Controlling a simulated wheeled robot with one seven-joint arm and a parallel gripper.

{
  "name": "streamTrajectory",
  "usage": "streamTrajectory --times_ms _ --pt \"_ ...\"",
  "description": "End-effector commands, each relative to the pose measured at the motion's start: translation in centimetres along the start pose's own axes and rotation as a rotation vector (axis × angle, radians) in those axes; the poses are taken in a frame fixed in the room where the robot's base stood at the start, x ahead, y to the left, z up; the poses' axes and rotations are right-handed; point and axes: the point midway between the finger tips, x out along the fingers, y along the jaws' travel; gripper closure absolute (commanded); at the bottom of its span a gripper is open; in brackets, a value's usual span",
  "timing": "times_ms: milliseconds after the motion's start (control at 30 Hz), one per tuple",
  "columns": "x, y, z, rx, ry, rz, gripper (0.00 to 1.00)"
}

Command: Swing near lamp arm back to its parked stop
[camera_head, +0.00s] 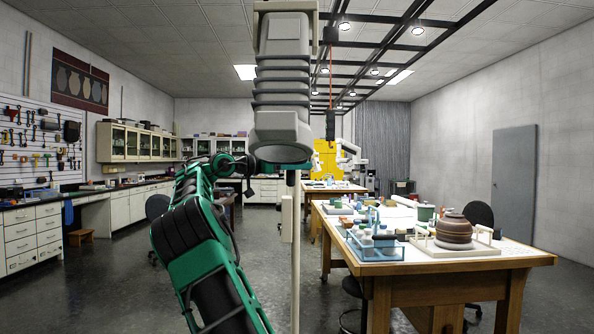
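A large grey ribbed housing (283,92) fills the upper middle, very close, with a pale bracket at its top. A thin pale upright post (296,260) stands below it. I cannot tell whether these belong to the near lamp arm. A white jointed arm (347,158) shows farther back, beside a yellow panel. My green and black arm (205,255) rises from the bottom left and bends right towards the underside of the grey housing. Its end is small, dark and partly hidden there. I cannot make out my gripper's fingers or any hold on something.
A wooden worktable (450,266) at right carries a blue bottle rack (375,248), a brown ribbed pot (454,229) on a pale tray, and small items. A black control box (330,125) hangs on a red cord. Drawers (33,237) line the left wall. Floor between is mostly open.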

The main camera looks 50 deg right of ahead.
Motion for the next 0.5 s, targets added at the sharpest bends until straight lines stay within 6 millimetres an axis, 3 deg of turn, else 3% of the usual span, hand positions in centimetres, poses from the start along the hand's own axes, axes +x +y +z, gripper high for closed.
streamTrajectory --times_ms 300,500 --pt "-7.7 -0.8 0.0 0.0 0.002 -0.032 0.57" --pt "-11.1 -0.9 0.0 0.001 0.001 -0.04 0.57"
